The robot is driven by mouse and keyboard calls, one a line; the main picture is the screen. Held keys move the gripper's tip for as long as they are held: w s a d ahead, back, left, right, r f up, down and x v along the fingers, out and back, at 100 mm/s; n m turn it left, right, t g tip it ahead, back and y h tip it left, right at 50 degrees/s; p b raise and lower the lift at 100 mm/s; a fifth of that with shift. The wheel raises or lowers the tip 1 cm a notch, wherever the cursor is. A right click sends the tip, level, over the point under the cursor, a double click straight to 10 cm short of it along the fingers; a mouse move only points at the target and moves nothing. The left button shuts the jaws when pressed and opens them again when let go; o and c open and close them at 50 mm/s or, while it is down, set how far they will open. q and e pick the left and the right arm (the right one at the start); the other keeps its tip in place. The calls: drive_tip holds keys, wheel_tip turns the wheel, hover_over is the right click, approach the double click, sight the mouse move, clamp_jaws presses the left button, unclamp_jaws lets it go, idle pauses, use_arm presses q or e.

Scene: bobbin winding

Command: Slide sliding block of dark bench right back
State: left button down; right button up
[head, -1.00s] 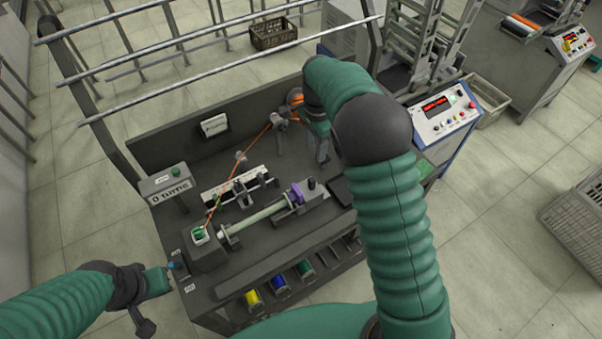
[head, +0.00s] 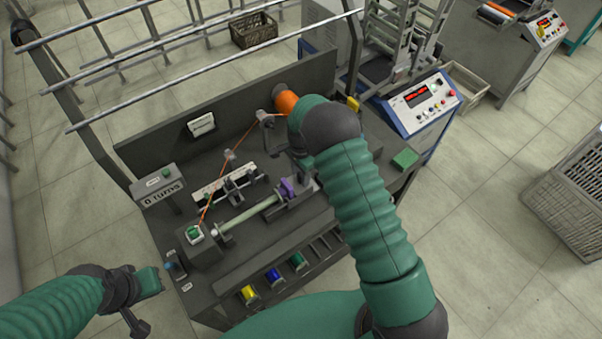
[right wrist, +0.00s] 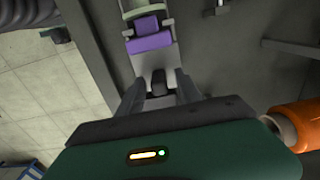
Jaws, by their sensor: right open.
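The sliding block, a grey tailstock with a purple piece (head: 287,187), sits on the dark bench (head: 262,243) at the right end of a pale green tube (head: 248,215). In the right wrist view, the purple piece (right wrist: 149,42) lies ahead of my right gripper (right wrist: 160,90). A dark knob (right wrist: 158,82) on the grey block stands between its two open fingers; whether they touch it cannot be told. In the head view, my right gripper (head: 303,162) is above the block, partly hidden by its own arm. My left gripper (head: 138,318) is off the bench's left front; its fingers are unclear.
An orange thread runs from an orange spool (head: 286,103) to the green-topped post (head: 194,233). A counter box (head: 161,188) stands at the bench's left. Yellow, blue and green spools (head: 273,277) sit in the front rack. A control panel (head: 421,100) stands beyond the right arm.

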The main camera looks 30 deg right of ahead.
drive_tip(key=shift+a, duration=0.15)
drive_tip(key=c, duration=0.7)
drive_tip(key=shift+d, duration=0.25)
clamp_jaws()
